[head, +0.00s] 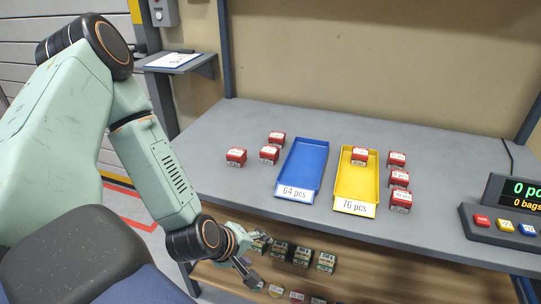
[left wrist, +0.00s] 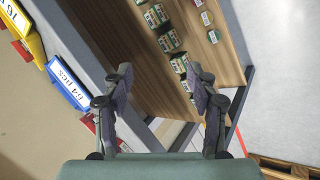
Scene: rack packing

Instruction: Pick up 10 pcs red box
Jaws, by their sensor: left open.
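Several small red boxes with white labels lie on the grey table. Three are left of the blue tray (head: 305,165): a back box (head: 277,138), a middle box (head: 270,154) and a left box (head: 236,157). One red box (head: 359,156) lies in the yellow tray (head: 356,190). Three stand in a column to its right, at the back (head: 396,159), middle (head: 399,177) and front (head: 401,198). Their piece counts are too small to read surely. My left gripper (head: 257,263) is open and empty, below the table's front edge by the lower shelf; its fingers show apart in the left wrist view (left wrist: 161,85).
Green boxes (head: 301,256) stand on the wooden lower shelf near my left gripper. The trays read "64 pcs" and "76 pcs". A counter with coloured buttons (head: 505,222) stands at the right. The table's front edge (head: 330,235) lies between gripper and red boxes.

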